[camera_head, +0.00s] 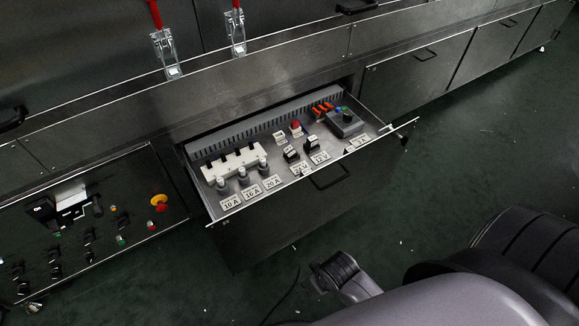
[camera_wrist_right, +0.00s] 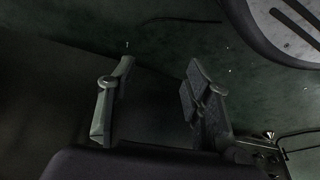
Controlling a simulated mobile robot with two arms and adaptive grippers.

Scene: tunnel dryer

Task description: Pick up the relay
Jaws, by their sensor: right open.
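Two small black-and-white blocks, likely relays, stand in the open drawer (camera_head: 262,205) in the head view. The left block (camera_head: 290,154) is behind a label reading 24 V, and the right block (camera_head: 310,145) is behind a 12 V label. I cannot tell which one the task means. My right gripper (camera_head: 322,272) is low in front of the drawer, apart from both blocks. In the right wrist view its two fingers (camera_wrist_right: 160,72) are spread, with nothing between them. My left gripper is not in view.
The drawer also holds several fuses (camera_head: 243,176) with labels, a red button (camera_head: 296,126), orange parts (camera_head: 322,108) and a grey control box (camera_head: 345,121). A control panel (camera_head: 130,205) with an emergency stop (camera_head: 159,201) lies left. Green floor is open in front.

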